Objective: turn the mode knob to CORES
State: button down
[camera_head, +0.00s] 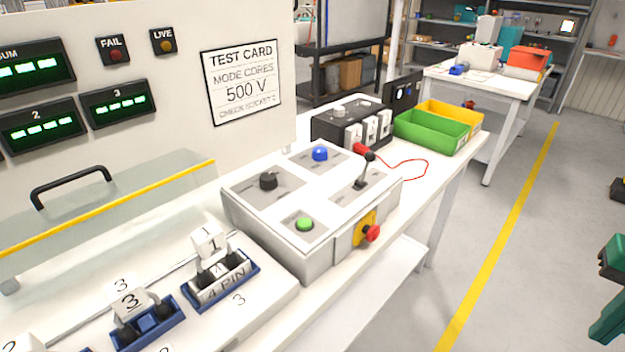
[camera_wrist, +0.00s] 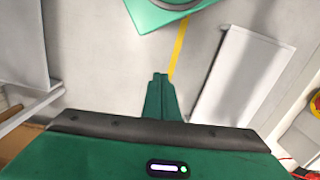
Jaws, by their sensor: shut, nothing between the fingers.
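A light grey control box (camera_head: 290,235) stands on the white bench. A black knob (camera_head: 268,181) sits on its top left panel and looks like the mode knob; its markings are too small to read. The test card (camera_head: 241,82) behind reads MODE CORES and 500 V. My gripper (camera_wrist: 160,76) shows in the wrist view with its green fingers together and nothing between them. It is over the grey floor, away from the knob. The knob does not show in the wrist view.
The box also carries a blue button (camera_head: 320,153), a green button (camera_head: 305,223), a lever (camera_head: 365,172) and a red stop button (camera_head: 372,233). A clear cover (camera_head: 110,210) with a black handle stands at left. Green (camera_head: 432,130) and yellow bins lie behind.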

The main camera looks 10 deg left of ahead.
aim_at(268, 181)
jog(key=u, duration=1.9)
jog(key=k, duration=0.7)
jog(key=z, duration=0.7)
jog(key=i, duration=1)
jog(key=z, duration=0.05)
